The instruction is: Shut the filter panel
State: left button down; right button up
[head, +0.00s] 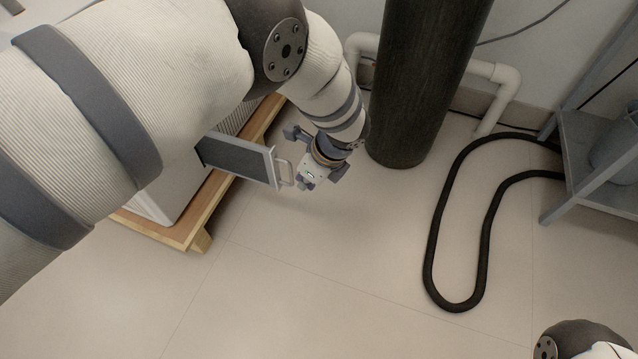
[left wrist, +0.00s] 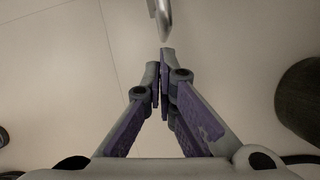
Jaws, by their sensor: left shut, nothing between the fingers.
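The filter panel (head: 238,160) is a dark slab with a light grey frame, sticking out of the white machine (head: 155,200). Its metal handle (head: 286,172) is on its outer end and also shows at the top of the left wrist view (left wrist: 162,18). My left arm hides much of the machine. My right gripper is not in view.
The machine stands on a wooden pallet (head: 190,238). A dark cylinder (head: 410,100) stands close behind my left gripper, with white pipes (head: 495,100) by the wall. A black hose (head: 432,255) lies on the floor, near a grey shelf (head: 590,160). The front floor is clear.

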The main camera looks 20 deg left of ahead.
aim_at(232, 157)
pick_arm(q)
jog(key=shift+a, duration=0.25)
jog(key=a+p, duration=0.1)
jog(key=a, duration=2)
jog(key=shift+w+a, duration=0.2)
jog(key=shift+w, duration=0.2)
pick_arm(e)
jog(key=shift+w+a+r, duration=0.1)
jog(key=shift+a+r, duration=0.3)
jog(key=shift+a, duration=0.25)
pick_arm(q)
jog(key=shift+r, duration=0.1)
